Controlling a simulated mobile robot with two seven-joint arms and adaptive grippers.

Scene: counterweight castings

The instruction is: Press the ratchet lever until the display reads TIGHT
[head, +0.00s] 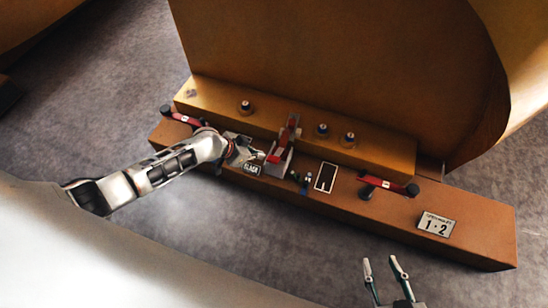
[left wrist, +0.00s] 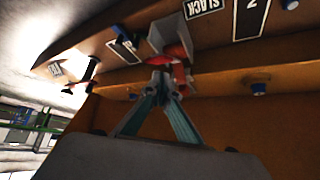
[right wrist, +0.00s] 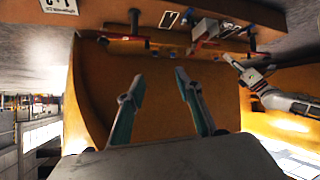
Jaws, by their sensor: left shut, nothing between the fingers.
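The ratchet is a grey bracket with a red lever (head: 291,128) at the middle of the orange casting's ledge. The lever also shows in the left wrist view (left wrist: 181,72), right at my fingertips. My left gripper (head: 262,156) is shut and empty, its tips at the lever; I cannot tell whether they touch it. The display (head: 252,169) beside the ratchet reads SLACK, and it also shows in the left wrist view (left wrist: 204,7). My right gripper (head: 383,262) is open and empty, in front of the ledge and away from the ratchet.
A red-and-black handle (head: 388,185) stands to the right on the ledge, and another (head: 180,118) to the left. A plate reading 1·2 (head: 436,225) is near the right end. Several round knobs sit on the upper step. The grey floor in front is clear.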

